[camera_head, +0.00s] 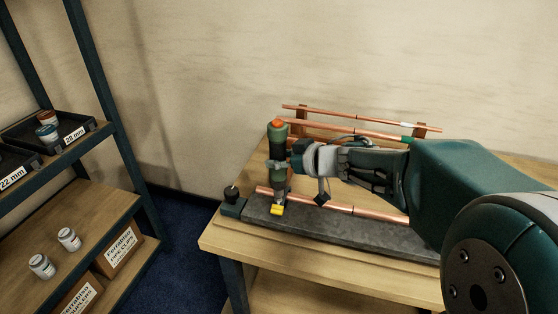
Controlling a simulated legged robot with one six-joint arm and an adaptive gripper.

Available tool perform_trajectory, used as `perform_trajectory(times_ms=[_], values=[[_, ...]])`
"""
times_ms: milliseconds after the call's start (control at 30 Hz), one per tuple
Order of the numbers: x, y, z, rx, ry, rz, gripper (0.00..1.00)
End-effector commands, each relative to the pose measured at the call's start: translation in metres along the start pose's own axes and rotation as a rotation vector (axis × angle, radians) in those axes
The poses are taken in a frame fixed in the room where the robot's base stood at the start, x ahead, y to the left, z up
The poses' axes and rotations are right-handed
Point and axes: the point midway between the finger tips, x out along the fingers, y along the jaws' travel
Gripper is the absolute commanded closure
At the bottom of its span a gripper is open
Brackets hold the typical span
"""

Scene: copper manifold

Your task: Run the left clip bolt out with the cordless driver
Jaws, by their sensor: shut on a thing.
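My gripper (291,164) is shut on the cordless driver (279,138), which stands upright with its orange-tipped end up and its nose down. The nose is over the left end of the grey slab (374,233), just above or at a small yellow piece (276,210). I cannot tell whether the nose touches a bolt; the bolt itself is hidden or too small to make out. A copper pipe (331,205) runs along the slab behind the driver. My arm reaches in from the right and covers the slab's right part.
More copper pipes (330,114) run on wooden supports (417,131) at the back of the bench (226,245). A small dark block with a knob (232,201) sits at the bench's left corner. A shelf (95,205) with trays, jars and boxes stands left, across a floor gap.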

Motion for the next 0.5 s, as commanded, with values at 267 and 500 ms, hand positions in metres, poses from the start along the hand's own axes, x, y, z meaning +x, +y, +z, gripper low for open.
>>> perform_trajectory(times_ms=[267, 500], values=[[-0.009, 0.0, -0.022, -0.006, 0.01, 0.002, 1.0], [-0.015, 0.0, -0.037, -0.007, 0.013, 0.003, 1.0]])
